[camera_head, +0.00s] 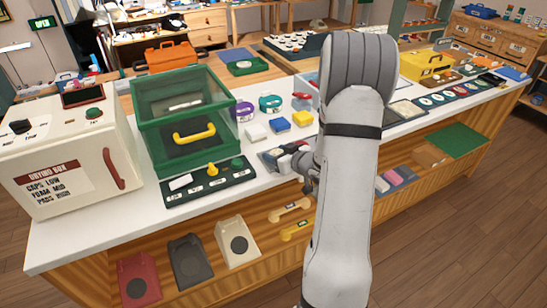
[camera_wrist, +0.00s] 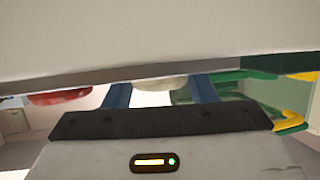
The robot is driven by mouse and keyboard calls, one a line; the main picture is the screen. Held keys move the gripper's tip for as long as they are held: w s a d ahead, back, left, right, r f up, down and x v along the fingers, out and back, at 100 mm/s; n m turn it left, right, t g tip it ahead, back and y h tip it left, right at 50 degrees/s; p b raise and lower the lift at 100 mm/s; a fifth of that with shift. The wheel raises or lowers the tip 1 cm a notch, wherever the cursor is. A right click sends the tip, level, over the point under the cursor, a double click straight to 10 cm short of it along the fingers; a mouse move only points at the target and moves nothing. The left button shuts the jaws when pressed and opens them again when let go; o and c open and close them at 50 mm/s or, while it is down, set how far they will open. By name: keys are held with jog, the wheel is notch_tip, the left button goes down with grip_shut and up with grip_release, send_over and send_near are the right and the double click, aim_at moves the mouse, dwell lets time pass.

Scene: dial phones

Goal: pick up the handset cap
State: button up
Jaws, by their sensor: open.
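My gripper (camera_head: 289,158) is at the counter's front edge, partly hidden by my arm. In the wrist view its two blue fingers (camera_wrist: 160,93) stand apart. A pale rounded thing (camera_wrist: 160,82) shows between them, cut off above by a large pale surface; I cannot tell whether it is the handset cap or whether it is touched. No handset cap can be made out for certain in the head view. A yellow handset (camera_head: 194,133) is at the green clear-walled case (camera_head: 187,150); its yellow shape also shows in the wrist view (camera_wrist: 291,120).
The white drying box (camera_head: 60,155) with a red handle stands at the left. A dark tray (camera_head: 207,184) lies before the case. Handsets (camera_head: 290,210) and phone bodies (camera_head: 237,243) lie on the shelf below.

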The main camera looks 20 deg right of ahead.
jog(key=shift+c, duration=0.5)
jog(key=c, duration=0.5)
